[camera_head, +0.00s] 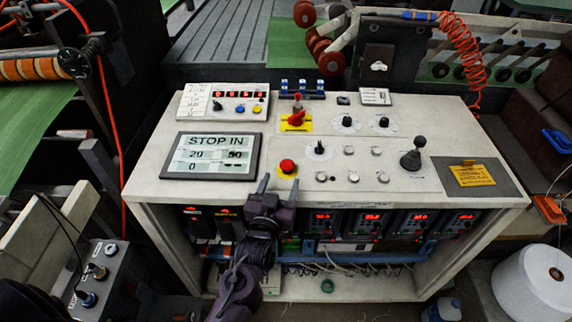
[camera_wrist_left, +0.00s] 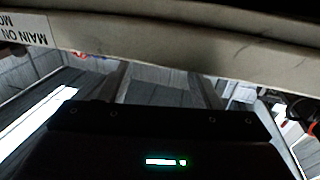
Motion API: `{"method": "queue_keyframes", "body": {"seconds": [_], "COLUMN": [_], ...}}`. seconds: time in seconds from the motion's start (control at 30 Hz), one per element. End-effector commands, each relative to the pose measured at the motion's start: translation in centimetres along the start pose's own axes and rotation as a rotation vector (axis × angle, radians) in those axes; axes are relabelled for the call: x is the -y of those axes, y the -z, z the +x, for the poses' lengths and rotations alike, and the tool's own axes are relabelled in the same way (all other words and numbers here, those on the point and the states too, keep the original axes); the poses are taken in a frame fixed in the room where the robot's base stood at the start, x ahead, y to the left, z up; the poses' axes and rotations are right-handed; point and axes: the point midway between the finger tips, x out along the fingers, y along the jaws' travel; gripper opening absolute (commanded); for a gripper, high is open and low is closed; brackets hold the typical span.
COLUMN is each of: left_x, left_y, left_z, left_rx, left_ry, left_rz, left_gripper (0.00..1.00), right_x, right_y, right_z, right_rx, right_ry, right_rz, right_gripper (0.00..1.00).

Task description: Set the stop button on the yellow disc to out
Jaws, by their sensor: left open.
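The stop button (camera_head: 287,166) is a red mushroom head on a small yellow disc, near the front edge of the console top. The display (camera_head: 212,155) to its left reads "STOP IN", with 20, 50 and 0 below. My left gripper (camera_head: 278,186) is open at the console's front edge, just below the button in the picture. Its two fingers point toward the button, with nothing seen between them; I cannot tell whether either touches it. The left wrist view shows the dark gripper body and the fingers (camera_wrist_left: 163,85), but not the button. My right gripper is not in view.
A red rotary handle (camera_head: 296,117) on a yellow plate stands behind the button. A black selector knob (camera_head: 319,148) is close on its right, and a black joystick (camera_head: 412,158) farther right. A beige edge with an inverted label (camera_wrist_left: 22,30) crosses the wrist view.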

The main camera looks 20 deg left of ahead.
Motion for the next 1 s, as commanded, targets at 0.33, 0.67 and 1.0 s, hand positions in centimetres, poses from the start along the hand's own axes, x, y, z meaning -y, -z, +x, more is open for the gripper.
{"method": "queue_keyframes", "body": {"seconds": [0.33, 0.67, 1.0], "left_x": [0.0, 0.0, 0.0], "left_y": [0.2, 0.0, 0.0], "left_z": [5.0, 5.8, 5.7], "left_rx": [-0.001, 0.000, 0.000], "left_ry": [0.001, 0.001, 0.001], "left_rz": [0.000, -0.001, -0.001], "left_gripper": [0.57, 0.57, 0.21], "right_x": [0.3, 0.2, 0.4], "right_y": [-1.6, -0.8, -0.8], "right_z": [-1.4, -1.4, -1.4], "right_rx": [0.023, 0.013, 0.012], "right_ry": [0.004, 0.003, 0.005], "right_rz": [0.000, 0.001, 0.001], "right_gripper": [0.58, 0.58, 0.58]}}
